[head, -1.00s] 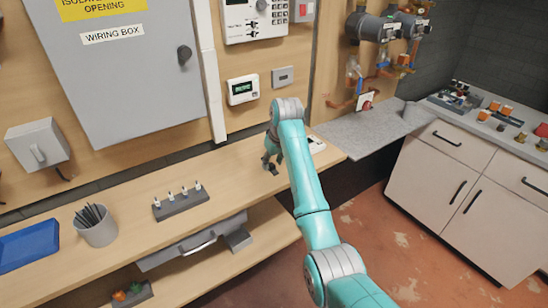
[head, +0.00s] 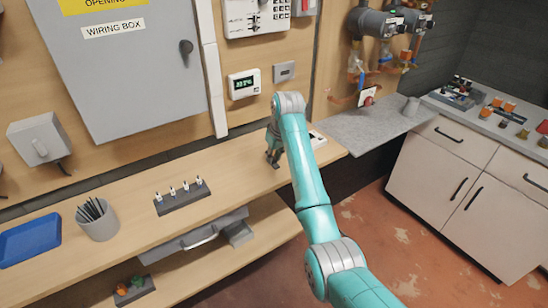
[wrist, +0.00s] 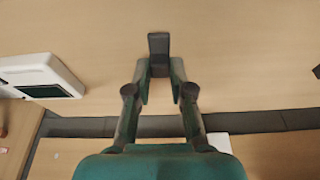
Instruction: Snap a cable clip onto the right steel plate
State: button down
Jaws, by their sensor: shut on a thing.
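My gripper (wrist: 159,88) is shut on a small dark grey piece (wrist: 159,45), which stands out past its fingertips. I cannot tell whether this piece is the cable clip. In the head view my gripper (head: 273,161) points down over the right part of the wooden bench (head: 125,187), and its fingertips are small and dark there. A small grey metal plate (head: 284,71) is on the wall, right of the thermostat and above my gripper. It may be the right steel plate, but I cannot be sure. No other steel plate shows clearly.
A white device (head: 316,139) lies right of my gripper, and shows left in the wrist view (wrist: 40,77). A thermostat (head: 244,84) hangs on the wall. A dark rack (head: 183,196), a pen cup (head: 97,222) and a blue tray (head: 30,240) stand left. Bench between rack and gripper is clear.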

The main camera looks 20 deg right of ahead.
aim_at(274, 160)
jog(key=shift+r, duration=2.7)
